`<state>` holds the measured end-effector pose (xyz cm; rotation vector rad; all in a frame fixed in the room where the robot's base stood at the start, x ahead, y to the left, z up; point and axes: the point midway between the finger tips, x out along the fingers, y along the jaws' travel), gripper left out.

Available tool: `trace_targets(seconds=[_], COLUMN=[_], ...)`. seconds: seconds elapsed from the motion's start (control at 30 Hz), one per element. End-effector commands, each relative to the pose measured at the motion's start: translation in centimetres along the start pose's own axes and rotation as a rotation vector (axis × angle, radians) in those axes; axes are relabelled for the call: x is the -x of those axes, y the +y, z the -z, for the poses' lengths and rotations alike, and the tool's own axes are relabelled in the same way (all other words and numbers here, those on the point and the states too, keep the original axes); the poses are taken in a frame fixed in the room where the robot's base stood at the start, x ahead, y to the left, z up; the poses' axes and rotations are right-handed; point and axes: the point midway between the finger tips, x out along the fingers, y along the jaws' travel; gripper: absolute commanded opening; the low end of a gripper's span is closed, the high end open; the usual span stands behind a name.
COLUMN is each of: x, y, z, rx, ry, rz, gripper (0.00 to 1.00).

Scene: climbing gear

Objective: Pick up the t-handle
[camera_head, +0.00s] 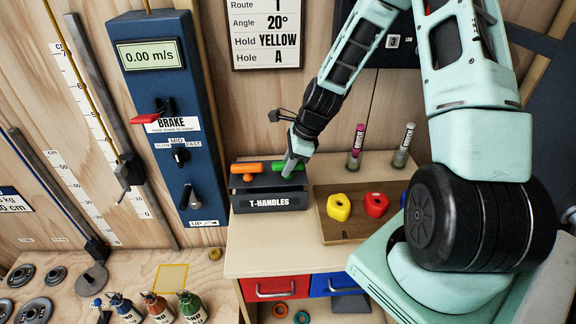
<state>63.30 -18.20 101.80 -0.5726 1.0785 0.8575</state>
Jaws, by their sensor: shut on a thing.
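A dark box labelled T-HANDLES (268,203) stands on the wooden cabinet top. An orange t-handle (244,168) and a green t-handle (279,166) sit side by side in its top. My gripper (289,167) points down at the right side of the box and is shut on the green t-handle. The gripper hides part of the green handle. The handles' shafts are hidden. I cannot tell whether the green handle is lifted at all.
A wooden tray (345,229) right of the box holds a yellow hold (339,207) and a red hold (376,205). Two marker-like tubes (356,146) stand behind it. A blue brake panel (165,120) rises to the left. A sign (266,30) hangs behind.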

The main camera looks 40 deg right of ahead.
Motion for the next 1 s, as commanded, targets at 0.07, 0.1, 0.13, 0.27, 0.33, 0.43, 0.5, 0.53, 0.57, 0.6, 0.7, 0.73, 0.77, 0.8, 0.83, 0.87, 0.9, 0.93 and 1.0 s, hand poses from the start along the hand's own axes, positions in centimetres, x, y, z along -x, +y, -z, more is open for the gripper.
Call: trace_targets(seconds=[0.07, 0.1, 0.13, 0.27, 0.33, 0.43, 0.5, 0.53, 0.57, 0.6, 0.7, 0.73, 0.77, 0.8, 0.83, 0.87, 0.9, 0.93, 1.0], x=[0.3, 0.6, 0.8, 2.0, 2.9, 4.3, 5.4, 5.9, 6.4, 7.0, 8.7, 9.2, 9.7, 10.4, 10.9, 11.4, 12.1, 12.6, 13.6], y=[0.0, -0.1, -0.1, -0.1, -0.1, -0.1, -0.1, -0.1, -0.1, -0.1, -0.1, -0.1, -0.1, -0.1, -0.1, 0.0, -0.1, -0.1, -0.1], z=[-0.1, -0.2, -0.3, -0.8, -1.2, -1.8, -2.2, -2.4, -2.6, -2.9, -3.6, -3.8, -4.0, -4.3, -4.5, -4.8, -5.0, -5.2, -5.6], rx=[0.001, 0.002, 0.002, 0.002, 0.003, 0.003, 0.003, 0.003, 0.003, 0.003, 0.002, 0.003, 0.003, 0.003, 0.004, 0.004, 0.003, 0.003, 0.002], ry=[0.0, 0.001, 0.001, 0.001, 0.001, 0.001, 0.001, 0.001, 0.002, 0.001, 0.0, 0.001, 0.001, 0.001, 0.001, 0.0, 0.0, 0.001, 0.0], rz=[0.001, 0.001, 0.002, 0.004, 0.004, 0.006, 0.006, 0.005, 0.007, 0.006, 0.006, 0.007, 0.007, 0.006, 0.006, 0.006, 0.006, 0.007, 0.005], gripper=[0.0, 0.0, 0.0, 0.0, 0.0, 0.0, 0.0, 0.0, 0.0, 0.0, 0.0, 0.0, 0.0, 0.0, 0.0, 0.0, 0.0, 0.0, 0.0])
